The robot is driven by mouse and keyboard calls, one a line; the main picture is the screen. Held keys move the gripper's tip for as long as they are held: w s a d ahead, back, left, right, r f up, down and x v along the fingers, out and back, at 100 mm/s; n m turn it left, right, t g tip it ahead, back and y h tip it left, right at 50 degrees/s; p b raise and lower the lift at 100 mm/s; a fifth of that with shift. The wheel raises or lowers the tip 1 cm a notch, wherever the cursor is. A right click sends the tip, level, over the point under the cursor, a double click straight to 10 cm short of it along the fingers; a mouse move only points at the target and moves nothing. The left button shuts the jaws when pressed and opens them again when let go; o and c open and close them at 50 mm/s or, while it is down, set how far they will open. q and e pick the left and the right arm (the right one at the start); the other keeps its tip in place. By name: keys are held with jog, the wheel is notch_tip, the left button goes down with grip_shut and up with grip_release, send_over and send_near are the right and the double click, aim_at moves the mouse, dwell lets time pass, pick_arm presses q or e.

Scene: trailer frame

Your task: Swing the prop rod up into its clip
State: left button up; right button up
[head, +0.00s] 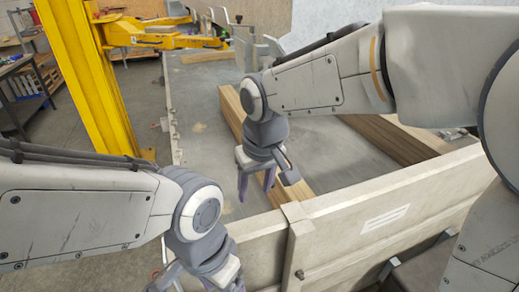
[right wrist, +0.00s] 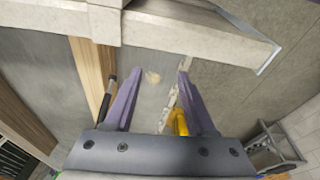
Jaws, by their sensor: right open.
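My right gripper (head: 257,185) hangs open and empty above the trailer bed, just inside the near side wall. A short dark rod-like piece (right wrist: 107,88) shows beside the left finger in that view, and a yellow piece (right wrist: 180,122) beside the right finger. I cannot tell whether either is the prop rod, and I cannot make out the clip. My left gripper (head: 178,278) is partly cut off at the bottom of the head view, its fingertips not clear.
The trailer's near side wall (head: 345,232) runs across the front, with a post (head: 296,240) in it. Timber beams (head: 229,106) lie on the bed (head: 325,155). A yellow column (head: 84,75) with arms stands at the left. A workbench (head: 15,68) stands farther left.

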jog(key=w+d+r+m+t+h+b, duration=0.1)
jog(key=w+d+m, duration=0.1)
jog(key=w, duration=0.8)
jog(key=w+d+r+m+t, duration=0.1)
jog(key=w+d, duration=0.2)
jog(key=w, duration=0.7)
jog(key=p+x, duration=0.1)
jog(key=x, duration=0.8)
jog(key=shift+a, duration=0.2)
jog(key=shift+w+f+p, duration=0.25)
jog(key=shift+f+p, duration=0.05)
jog(key=shift+f, duration=0.25)
grip_shut()
